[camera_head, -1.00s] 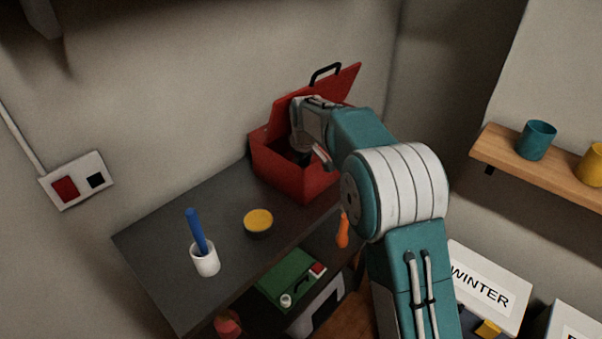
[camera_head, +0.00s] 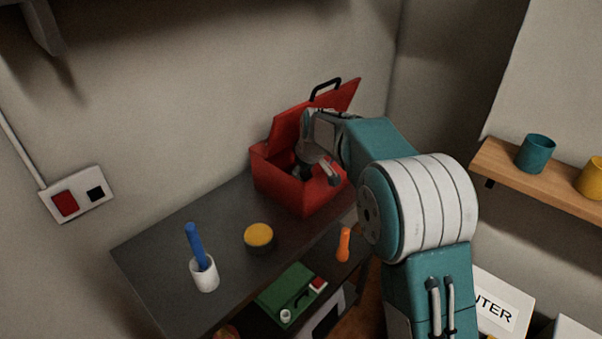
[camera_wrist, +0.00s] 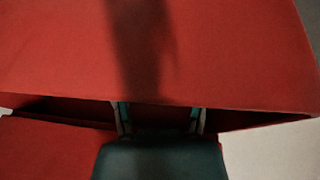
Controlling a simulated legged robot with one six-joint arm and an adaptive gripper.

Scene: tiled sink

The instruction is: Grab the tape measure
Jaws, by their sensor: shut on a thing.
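My gripper (camera_head: 315,170) reaches down into the open red toolbox (camera_head: 296,198) on the dark bench. In the wrist view its two fingers (camera_wrist: 160,115) point toward the box's dark opening, with the red lid above. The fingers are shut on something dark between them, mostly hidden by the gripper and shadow. I cannot make out its shape or confirm that it is the tape measure. No tape measure is clearly seen elsewhere.
The raised lid (camera_head: 340,100) stands close behind my gripper. A yellow-topped round container (camera_head: 258,236) and a white cup (camera_head: 205,277) with a blue stick stand on the bench (camera_head: 160,245). A wooden shelf (camera_head: 540,178) with cups is at right. A green case (camera_head: 287,293) lies below.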

